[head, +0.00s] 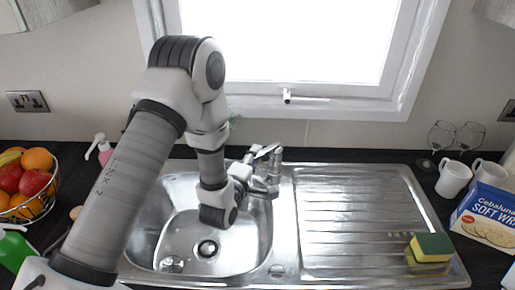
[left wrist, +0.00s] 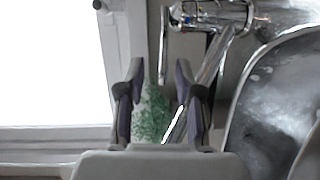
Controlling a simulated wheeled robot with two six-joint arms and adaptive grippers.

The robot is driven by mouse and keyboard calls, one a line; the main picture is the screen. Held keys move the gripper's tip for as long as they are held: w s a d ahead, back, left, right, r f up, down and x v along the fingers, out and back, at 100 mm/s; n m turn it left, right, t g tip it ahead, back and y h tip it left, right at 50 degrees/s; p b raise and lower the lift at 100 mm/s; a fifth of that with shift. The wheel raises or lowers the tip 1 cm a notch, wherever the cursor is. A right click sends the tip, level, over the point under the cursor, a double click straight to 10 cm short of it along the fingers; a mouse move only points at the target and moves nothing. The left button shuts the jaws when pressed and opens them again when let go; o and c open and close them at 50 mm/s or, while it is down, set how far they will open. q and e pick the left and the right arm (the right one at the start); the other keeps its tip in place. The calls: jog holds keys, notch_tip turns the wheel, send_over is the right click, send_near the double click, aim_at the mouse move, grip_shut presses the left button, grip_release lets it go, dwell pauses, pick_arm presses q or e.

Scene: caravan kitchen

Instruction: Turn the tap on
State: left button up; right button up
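The chrome tap (head: 274,170) stands at the back edge of the steel sink (head: 284,228). My left gripper (head: 262,153) is at the tap and overlaps it in the head view, so part of the tap is hidden. In the left wrist view the two fingers (left wrist: 159,75) are apart with nothing held between them. The tap's chrome body (left wrist: 212,15) shows at the top right there, and a long chrome bar runs from it down behind the right finger. I cannot tell whether a finger touches the tap. My right gripper is not in view.
A window (head: 290,45) is behind the sink. A fruit bowl (head: 25,190) and a pink bottle (head: 104,150) stand on the left. The drainer (head: 355,215) holds a sponge (head: 431,247). Mugs (head: 453,178), glasses (head: 441,136) and a blue box (head: 487,215) are on the right.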

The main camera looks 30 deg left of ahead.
aim_at(267, 149)
pick_arm(q)
jog(key=w, duration=0.2)
jog(key=shift+w+a+f, duration=0.1)
jog(key=shift+w+f, duration=0.3)
jog(key=shift+s+r, duration=0.15)
jog(key=shift+s, duration=0.15)
jog(key=shift+c, duration=1.4)
grip_shut()
jog(key=r+g+p, duration=0.1)
jog(key=p, duration=0.1)
jog(key=r+g+p, duration=0.1)
jog(key=shift+w+r+m+p, duration=0.35)
jog(key=shift+r+m+p, duration=0.05)
jog(key=shift+w+d+g, duration=0.1)
jog(key=shift+d+g, duration=0.1)
jog(key=shift+g, duration=0.4)
jog(key=shift+f, duration=0.1)
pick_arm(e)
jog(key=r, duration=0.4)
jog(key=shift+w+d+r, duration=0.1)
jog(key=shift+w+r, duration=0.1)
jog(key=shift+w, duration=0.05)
